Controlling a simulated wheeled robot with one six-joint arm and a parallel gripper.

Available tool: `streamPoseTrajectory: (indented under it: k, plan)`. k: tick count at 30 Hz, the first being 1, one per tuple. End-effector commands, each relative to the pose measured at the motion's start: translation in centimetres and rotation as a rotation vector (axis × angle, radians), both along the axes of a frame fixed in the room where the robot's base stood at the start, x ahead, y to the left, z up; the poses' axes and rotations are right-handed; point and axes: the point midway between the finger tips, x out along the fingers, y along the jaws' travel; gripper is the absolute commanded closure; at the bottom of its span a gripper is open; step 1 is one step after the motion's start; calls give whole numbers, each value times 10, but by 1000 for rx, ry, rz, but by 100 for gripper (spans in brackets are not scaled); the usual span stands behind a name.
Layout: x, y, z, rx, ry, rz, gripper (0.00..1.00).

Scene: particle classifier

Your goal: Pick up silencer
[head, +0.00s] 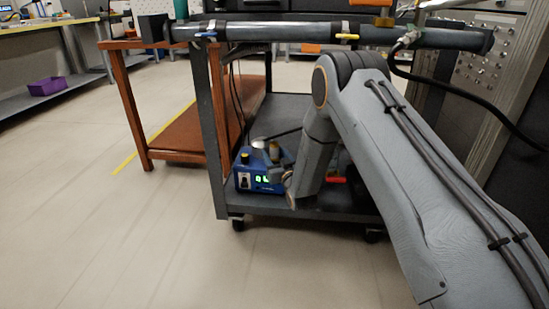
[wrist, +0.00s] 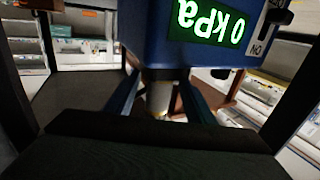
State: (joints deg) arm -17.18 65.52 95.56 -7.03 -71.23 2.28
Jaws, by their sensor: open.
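A blue unit (head: 258,181) with a lit green display sits on the cart's lower shelf in the head view. The wrist view shows this blue unit (wrist: 150,30) upside down, its display reading 0 kPa. A short pale metal cylinder with a brass-coloured end, apparently the silencer (wrist: 159,92), sticks out from the unit. My gripper (wrist: 160,100) is open, with a finger on each side of the cylinder and gaps visible between. Whether either finger touches it is unclear. In the head view my gripper (head: 287,178) is beside the unit, partly hidden by my arm.
The grey cart's lower shelf (head: 290,108) surrounds the unit, with a cart post (head: 211,130) at left and a long dark tube (head: 270,33) across the top. A brown wooden stand (head: 136,110) is left of the cart. The floor in front is clear.

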Motion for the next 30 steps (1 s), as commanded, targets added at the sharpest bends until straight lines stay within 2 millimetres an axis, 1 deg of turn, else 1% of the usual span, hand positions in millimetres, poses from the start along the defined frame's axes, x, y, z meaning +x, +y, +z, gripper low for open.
streamPoseTrajectory:
  k: [2, 8, 9, 11, 12, 17, 25, 28, 30]
  plan:
    - [3, 1, 0, 0, -1, -1, 51]
    - [3, 1, 1, 0, 0, -1, 51]
    - [3, 1, 1, 0, 0, 0, 54]
    - [3, 1, 1, 0, 0, 0, 64]
    - [3, 1, 1, 0, 0, 0, 71]
    - [3, 1, 0, 0, 0, 0, 98]
    - [3, 1, 4, 0, -1, 0, 98]
    - [3, 1, 15, 1, -2, 0, 98]
    - [3, 1, 28, 0, -2, 0, 98]
